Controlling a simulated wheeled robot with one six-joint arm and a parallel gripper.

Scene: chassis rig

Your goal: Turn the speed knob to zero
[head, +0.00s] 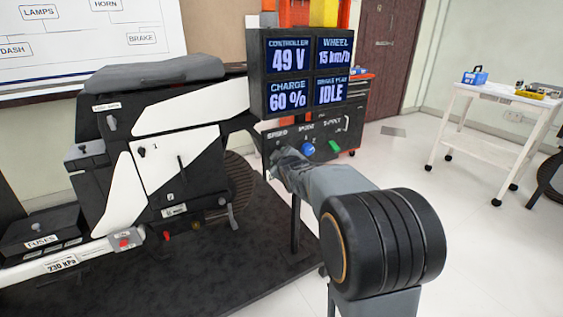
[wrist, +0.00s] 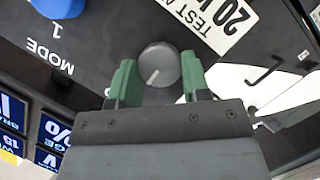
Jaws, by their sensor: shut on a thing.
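The speed knob (wrist: 160,58) is a round grey dial with a pale pointer line, which points to the lower left in the wrist view. My gripper (wrist: 159,72) has its green fingers on either side of the knob and is shut on it. In the head view my gripper (head: 284,158) reaches the panel under the SPEED label (head: 277,133) and hides the knob. The display block (head: 306,72) reads wheel 15 km/h, controller 49 V, charge 60 % and IDLE.
A blue MODE knob (head: 308,149) sits just right of my gripper, with a green switch (head: 334,145) beyond it. The scooter chassis (head: 165,150) stands at left on a dark mat. A white cart (head: 500,105) stands at right; open floor lies between.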

